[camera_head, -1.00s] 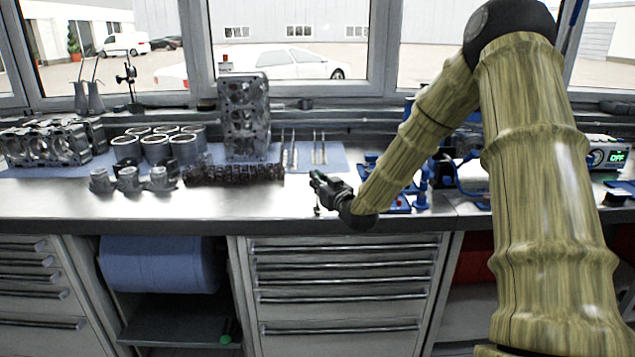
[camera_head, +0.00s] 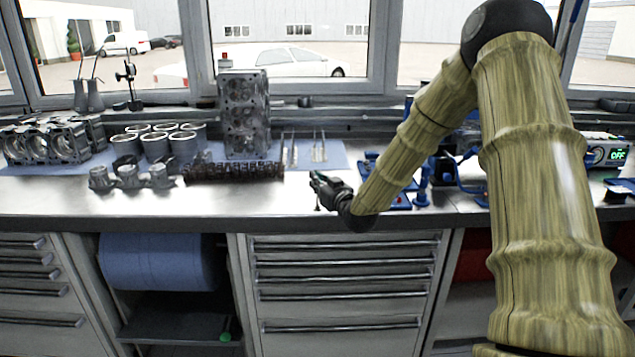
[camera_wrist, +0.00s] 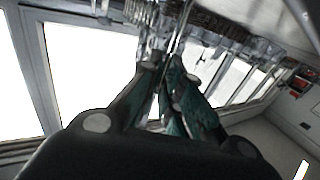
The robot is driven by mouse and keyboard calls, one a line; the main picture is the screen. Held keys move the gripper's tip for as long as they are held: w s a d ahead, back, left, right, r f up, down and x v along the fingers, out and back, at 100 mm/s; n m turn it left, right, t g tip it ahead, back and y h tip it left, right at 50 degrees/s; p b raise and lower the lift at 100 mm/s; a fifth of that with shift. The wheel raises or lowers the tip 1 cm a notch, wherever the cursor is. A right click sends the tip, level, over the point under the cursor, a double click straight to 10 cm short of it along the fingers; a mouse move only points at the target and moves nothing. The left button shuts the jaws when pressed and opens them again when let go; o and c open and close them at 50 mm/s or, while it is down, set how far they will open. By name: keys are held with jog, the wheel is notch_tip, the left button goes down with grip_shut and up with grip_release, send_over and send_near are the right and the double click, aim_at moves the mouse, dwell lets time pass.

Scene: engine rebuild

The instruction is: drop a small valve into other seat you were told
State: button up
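My gripper (camera_head: 316,184) is over the front part of the metal bench, right of the dark camshaft-like part. In the wrist view its dark green fingers (camera_wrist: 170,75) close on a thin shiny rod, which looks like a valve stem (camera_wrist: 181,30). In the head view a small piece of it hangs just under the fingertips. Several other valves (camera_head: 320,152) stand or lie on the blue cloth behind the gripper. A grey cylinder head (camera_head: 244,115) stands upright on the cloth, left of those valves.
The dark toothed shaft (camera_head: 234,172) lies before the cylinder head. Pistons (camera_head: 130,178) and cylinder sleeves (camera_head: 155,147) stand to the left, with an engine block (camera_head: 45,143) beyond. Blue tools (camera_head: 421,187) are right of my gripper. The bench front (camera_head: 250,200) is clear.

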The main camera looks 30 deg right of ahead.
jog(key=o, duration=0.4)
jog(key=shift+c, duration=0.2)
jog(key=s, duration=1.2)
jog(key=shift+a, duration=0.45)
jog(key=s+a+f+g+y+p, duration=0.1)
jog(key=s+a+f+g, duration=0.3)
jog(key=f, duration=0.6)
jog(key=s+a+f+g+p, duration=0.1)
jog(key=s+a+f+g, duration=0.25)
jog(key=a+f, duration=0.5)
jog(key=s+a+f+g+y+p, duration=0.15)
jog(key=s+a+f, duration=0.3)
jog(key=f, duration=0.65)
jog(key=s+a+f+g, duration=0.3)
jog(key=s+f, duration=0.1)
jog(key=s, duration=0.5)
jog(key=s+a+f+g+p, duration=0.1)
jog(key=s+a+f+g, duration=0.2)
jog(key=s, duration=0.7)
jog(key=s+a+f+g, duration=0.3)
jog(key=s+f, duration=0.3)
jog(key=s, duration=0.3)
jog(key=shift+s+a+f+n+h+p, duration=0.3)
jog(key=shift+s+a+f+h, duration=0.1)
jog(key=shift+a, duration=0.35)
